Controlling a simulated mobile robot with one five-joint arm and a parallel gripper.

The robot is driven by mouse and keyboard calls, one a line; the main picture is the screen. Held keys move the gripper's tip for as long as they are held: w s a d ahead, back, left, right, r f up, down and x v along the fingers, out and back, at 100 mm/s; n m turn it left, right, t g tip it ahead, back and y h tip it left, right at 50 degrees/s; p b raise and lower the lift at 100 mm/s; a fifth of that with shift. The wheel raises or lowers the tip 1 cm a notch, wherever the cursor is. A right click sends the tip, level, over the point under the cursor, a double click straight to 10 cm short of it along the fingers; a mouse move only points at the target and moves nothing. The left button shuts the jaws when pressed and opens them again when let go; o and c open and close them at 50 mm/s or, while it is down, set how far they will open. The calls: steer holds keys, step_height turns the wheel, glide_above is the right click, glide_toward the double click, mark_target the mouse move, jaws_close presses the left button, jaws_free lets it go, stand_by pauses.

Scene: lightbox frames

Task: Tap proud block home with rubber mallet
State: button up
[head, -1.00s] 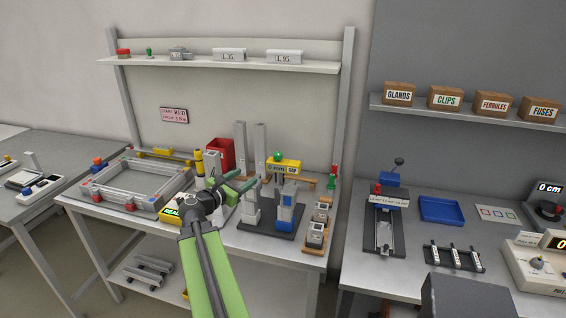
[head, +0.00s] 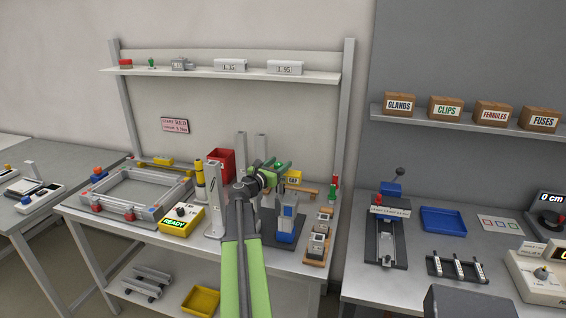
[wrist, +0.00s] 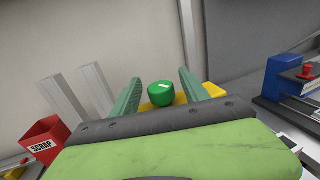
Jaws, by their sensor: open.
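My gripper (head: 270,166) is open in the head view, above the back of the middle bench. In the wrist view its two green fingers (wrist: 161,80) stand on either side of a green knob (wrist: 161,94) on a yellow block (wrist: 180,100). Contact cannot be told. In the head view my gripper and arm hide the knob and part of the yellow block (head: 293,177). I cannot make out a rubber mallet or tell which block is proud. A blue and grey block (head: 287,212) stands upright on a dark base (head: 285,243), to the right of my arm.
A red scrap bin (head: 221,163) and a tall grey post (head: 214,195) stand left of my arm. A yellow READY box (head: 181,220) and a grey frame (head: 125,207) lie farther left. Small blocks on a wooden rack (head: 317,258) line the right edge. A shelf (head: 220,74) hangs above.

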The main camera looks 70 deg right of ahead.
steer(key=x, duration=0.2)
steer(key=shift+s+d, duration=0.1)
steer(key=shift+d, duration=0.25)
jaws_close()
stand_by(1.2)
